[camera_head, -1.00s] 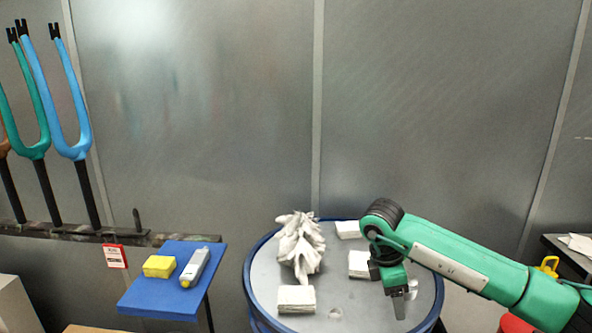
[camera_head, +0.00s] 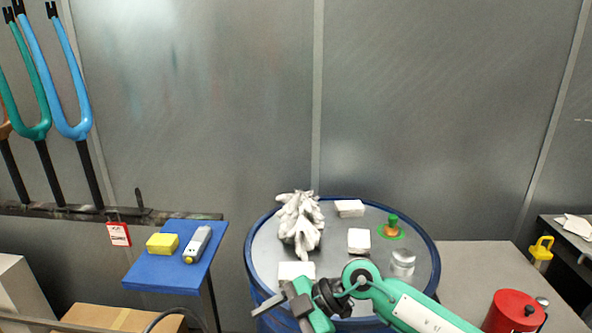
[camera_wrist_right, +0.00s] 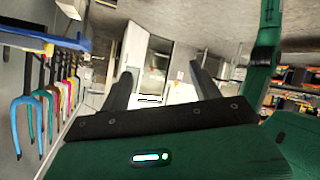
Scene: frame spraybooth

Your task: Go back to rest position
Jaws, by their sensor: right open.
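My right gripper (camera_head: 282,300) is in front of the near left edge of the round blue-rimmed drum top (camera_head: 337,282) in the head view. Its arm is green and comes in from the lower right. In the right wrist view its two dark fingers (camera_wrist_right: 160,85) stand wide apart with nothing between them. Part of the drum top is hidden behind the arm. My left gripper is not in view.
On the drum stand a white glove bundle (camera_head: 300,225), several white blocks (camera_head: 358,240), a clear jar (camera_head: 402,263) and a green-topped item (camera_head: 392,226). A blue shelf (camera_head: 165,272) holds a yellow sponge (camera_head: 162,243) and a grey tube (camera_head: 197,244). A red can (camera_head: 514,312) stands right.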

